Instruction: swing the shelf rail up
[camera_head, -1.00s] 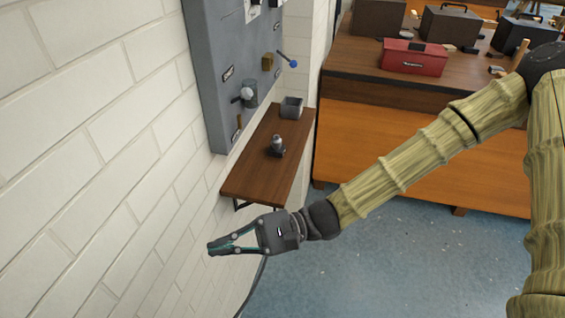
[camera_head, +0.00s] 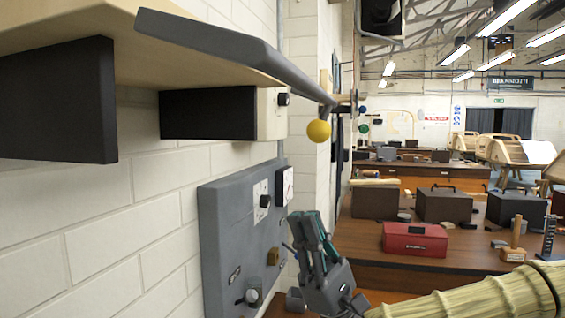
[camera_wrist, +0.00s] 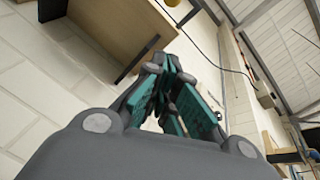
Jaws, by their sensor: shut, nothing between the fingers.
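The grey shelf rail (camera_head: 225,47) runs along the front edge of the wooden wall shelf (camera_head: 75,38), in the upper left of the head view. A yellow ball (camera_head: 318,131) hangs from its far end. My gripper (camera_head: 308,216) is shut and empty, pointing up. It shows below the ball in the head view, apart from it. In the wrist view my shut fingers (camera_wrist: 165,68) point towards the shelf's underside (camera_wrist: 120,28), and the yellow ball (camera_wrist: 172,2) is cut off at the top edge.
A grey wall panel (camera_head: 228,225) with knobs and levers is left of my gripper. A workbench (camera_head: 365,232) with a red toolbox (camera_head: 415,240) and dark boxes stands to the right. Black brackets (camera_head: 207,114) support the shelf. Open air lies between gripper and ball.

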